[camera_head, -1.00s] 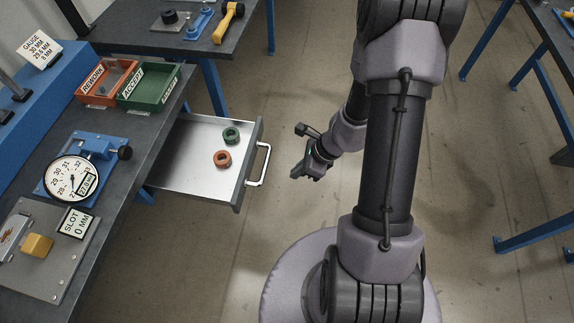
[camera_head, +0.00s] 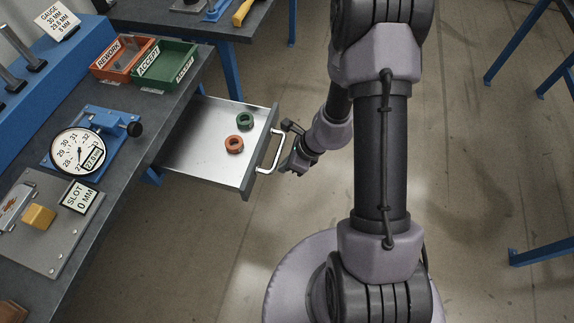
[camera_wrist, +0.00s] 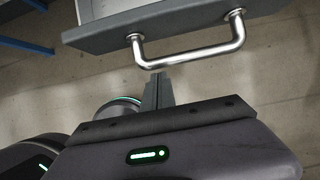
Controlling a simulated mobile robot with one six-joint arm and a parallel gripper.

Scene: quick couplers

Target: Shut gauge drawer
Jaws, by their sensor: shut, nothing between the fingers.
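The gauge drawer (camera_head: 205,138) is pulled out from under the grey bench, with a metal floor and a dark front. A green ring (camera_head: 244,120) and an orange ring (camera_head: 234,145) lie in it. Its silver handle (camera_head: 272,154) also shows in the wrist view (camera_wrist: 192,58), running across above my fingers. My gripper (camera_head: 288,169) is just right of the handle, outside the drawer. In the wrist view my gripper (camera_wrist: 158,80) is shut and empty, its fingertips just short of the handle bar. I cannot tell whether they touch it.
The bench top holds a dial gauge (camera_head: 78,150), a grey slot plate (camera_head: 45,225), an orange rework bin (camera_head: 112,62) and a green accept bin (camera_head: 165,66). Another bench (camera_head: 262,22) stands behind. Floor (camera_head: 310,90) is clear behind the drawer front and my arm.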

